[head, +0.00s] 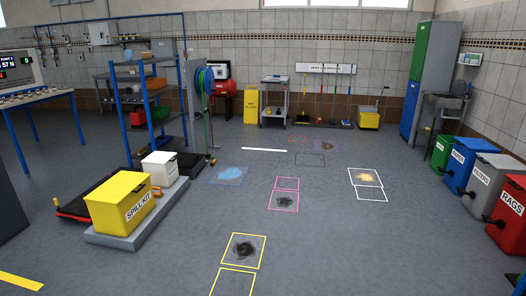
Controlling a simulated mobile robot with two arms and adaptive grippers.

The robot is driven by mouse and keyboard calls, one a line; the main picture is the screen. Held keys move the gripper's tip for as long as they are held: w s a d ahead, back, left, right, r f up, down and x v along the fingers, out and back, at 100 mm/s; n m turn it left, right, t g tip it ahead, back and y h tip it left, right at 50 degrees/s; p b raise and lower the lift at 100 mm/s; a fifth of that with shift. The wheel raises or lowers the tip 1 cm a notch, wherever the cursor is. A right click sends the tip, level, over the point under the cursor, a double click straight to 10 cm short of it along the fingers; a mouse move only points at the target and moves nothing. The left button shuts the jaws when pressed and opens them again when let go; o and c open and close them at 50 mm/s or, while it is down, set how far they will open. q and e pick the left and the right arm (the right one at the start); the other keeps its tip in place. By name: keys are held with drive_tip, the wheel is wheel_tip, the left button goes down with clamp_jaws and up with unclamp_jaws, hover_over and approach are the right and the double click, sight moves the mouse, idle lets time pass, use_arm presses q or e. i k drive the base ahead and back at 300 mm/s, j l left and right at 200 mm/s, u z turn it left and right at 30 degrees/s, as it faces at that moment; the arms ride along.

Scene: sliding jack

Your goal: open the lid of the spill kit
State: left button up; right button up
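The spill kit (122,205) is a yellow box with black "SPILL KIT" lettering on its front, at the left of the head view. Its yellow lid (118,186) lies flat on top and looks closed. The box stands on a low grey platform (147,225). Neither of my grippers is in the head view, so I cannot see how far they are from the lid or what state they are in.
A white box (160,169) sits behind the kit on the platform. A blue-framed shelf (143,100) stands behind it. Colored bins, including a red one (510,215), line the right side. Dark and colored spills mark the floor; the middle floor is otherwise open.

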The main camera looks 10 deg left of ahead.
sight(113, 192)
drive_tip(key=i+u, duration=0.2)
drive_tip(key=i, duration=0.45)
drive_tip(key=i+u, duration=0.25)
drive_tip(key=i, duration=0.45)
drive_tip(key=i+l+u, duration=0.2)
drive_tip(key=i, duration=0.45)
